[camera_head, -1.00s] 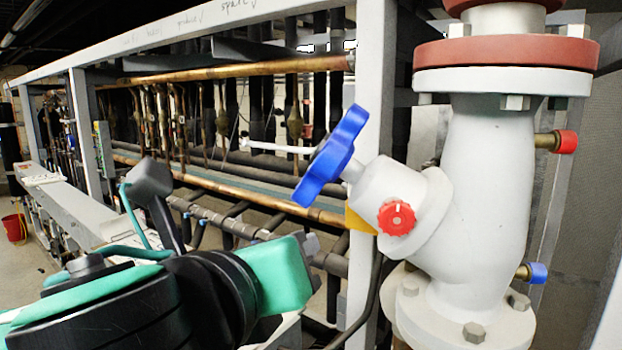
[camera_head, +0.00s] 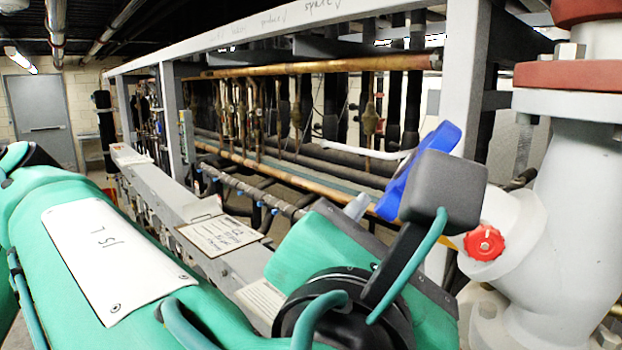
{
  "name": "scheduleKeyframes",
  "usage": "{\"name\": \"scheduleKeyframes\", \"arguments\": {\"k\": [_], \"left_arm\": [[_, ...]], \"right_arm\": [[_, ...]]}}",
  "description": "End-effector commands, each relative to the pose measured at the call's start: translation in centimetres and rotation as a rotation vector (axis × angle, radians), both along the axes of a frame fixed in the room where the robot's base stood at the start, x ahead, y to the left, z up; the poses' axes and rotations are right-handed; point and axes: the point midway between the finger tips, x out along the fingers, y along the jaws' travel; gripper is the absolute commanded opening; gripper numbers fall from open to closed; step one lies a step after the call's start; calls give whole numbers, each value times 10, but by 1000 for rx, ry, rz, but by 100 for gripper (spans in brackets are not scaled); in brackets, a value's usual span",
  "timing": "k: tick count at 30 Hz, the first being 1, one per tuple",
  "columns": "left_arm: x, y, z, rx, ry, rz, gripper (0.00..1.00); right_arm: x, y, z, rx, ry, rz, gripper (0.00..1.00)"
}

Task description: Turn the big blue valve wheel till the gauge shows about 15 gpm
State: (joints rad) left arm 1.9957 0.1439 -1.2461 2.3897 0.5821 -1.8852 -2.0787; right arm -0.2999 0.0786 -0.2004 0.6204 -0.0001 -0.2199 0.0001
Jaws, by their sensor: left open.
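The big blue valve wheel (camera_head: 440,138) stands tilted on the white valve body (camera_head: 575,210) at the right. A dark block on my left wrist hides its lower right part. My left arm comes in from the lower left. Only a small grey tip of my left gripper (camera_head: 357,207) shows past the green wrist, left of the wheel; the rest is hidden. The gripper is open, and I see nothing held. I cannot tell whether it touches the wheel. A red knob (camera_head: 484,242) sits on the valve neck. No gauge face is in view. My right gripper is not in view.
A grey rack frame (camera_head: 462,100) with copper pipes (camera_head: 310,67) runs behind the wheel. A grey ledge with a paper label (camera_head: 218,234) lies along its front. A grey door (camera_head: 42,118) is at the far left.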

Motion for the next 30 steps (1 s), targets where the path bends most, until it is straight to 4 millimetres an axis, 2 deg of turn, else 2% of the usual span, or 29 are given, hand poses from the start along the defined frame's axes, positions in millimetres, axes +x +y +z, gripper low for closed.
{"name": "scheduleKeyframes", "arguments": {"k": [1, 3, 12, 18, 27, 30], "left_arm": [[11, -4, 5, 1, 4, 3, 42], [26, -10, 6, -1, 6, 3, 42], [74, -32, 3, -1, 3, 2, 42], [87, -38, 1, -1, 1, 1, 42], [88, -39, 0, -1, 0, 0, 42], [88, -38, 0, -1, 0, 0, 24]], "right_arm": [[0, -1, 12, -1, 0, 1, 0], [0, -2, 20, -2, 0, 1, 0], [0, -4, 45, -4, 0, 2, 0], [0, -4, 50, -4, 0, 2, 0], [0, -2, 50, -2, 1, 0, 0], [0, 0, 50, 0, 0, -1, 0]]}}
